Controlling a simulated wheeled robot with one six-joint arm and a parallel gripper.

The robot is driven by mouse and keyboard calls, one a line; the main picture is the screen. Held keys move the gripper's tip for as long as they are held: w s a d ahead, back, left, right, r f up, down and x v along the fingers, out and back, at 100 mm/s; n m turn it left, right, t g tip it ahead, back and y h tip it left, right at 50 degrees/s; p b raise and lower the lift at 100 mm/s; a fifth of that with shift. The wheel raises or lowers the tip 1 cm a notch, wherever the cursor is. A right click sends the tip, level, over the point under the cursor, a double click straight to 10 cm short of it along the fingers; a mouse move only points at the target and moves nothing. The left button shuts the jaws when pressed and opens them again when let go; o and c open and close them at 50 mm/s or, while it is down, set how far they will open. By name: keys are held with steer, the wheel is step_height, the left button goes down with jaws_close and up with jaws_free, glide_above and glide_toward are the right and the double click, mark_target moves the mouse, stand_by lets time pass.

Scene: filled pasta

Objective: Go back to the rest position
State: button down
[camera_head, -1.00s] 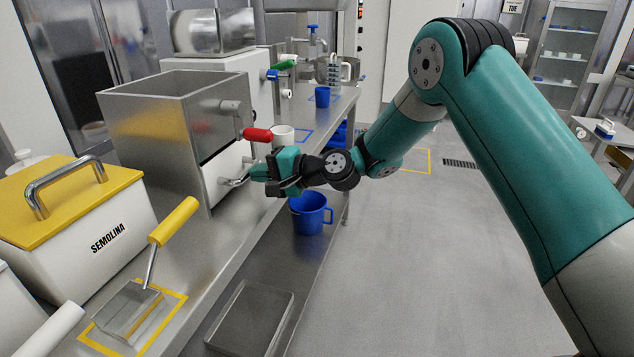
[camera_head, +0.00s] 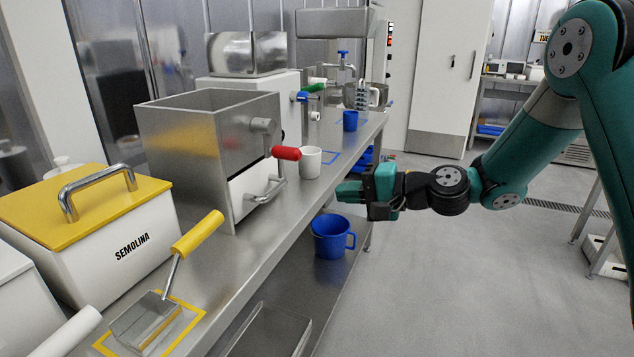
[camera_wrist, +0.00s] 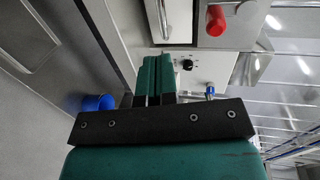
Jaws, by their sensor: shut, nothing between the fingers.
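My gripper (camera_head: 350,191) is shut and empty in the head view. It hangs in the air just off the front edge of the steel counter (camera_head: 262,236), above the level of the blue bucket. In the wrist view its two green fingers (camera_wrist: 156,75) lie together with nothing between them. The steel machine (camera_head: 205,150) with the red-handled lever (camera_head: 286,153) and a metal drawer handle (camera_head: 268,190) stands to the left, apart from the gripper. My arm reaches in from the right side.
The blue bucket (camera_head: 333,237) sits on the lower shelf below the gripper. A white cup (camera_head: 311,162) stands on the counter behind the machine. The semolina bin (camera_head: 120,248) and a yellow-handled scoop (camera_head: 198,235) are nearer. Open floor (camera_head: 430,290) lies to the right.

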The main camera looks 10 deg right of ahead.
steer(key=s+a+r+n+g+h+p, duration=0.2)
steer(key=s+a+r+n+g, duration=0.15)
steer(key=s, duration=0.45)
steer(key=s+a+r+n+g+h+p, duration=0.25)
steer(key=s+r+n, duration=0.2)
steer(key=s, duration=0.35)
steer(key=s+d+r+n+g+h+p, duration=0.1)
steer(key=s+d+n+h, duration=0.1)
steer(key=s, duration=0.5)
steer(key=s+d+r+n+g+h+p, duration=0.1)
steer(key=s+d+n+h, duration=0.1)
steer(key=s, duration=0.5)
steer(key=shift+s+d+n, duration=0.35)
steer(key=shift+d+n, duration=0.15)
steer(key=shift+d, duration=0.6)
steer(key=shift+a+h, duration=0.1)
steer(key=shift+h, duration=0.15)
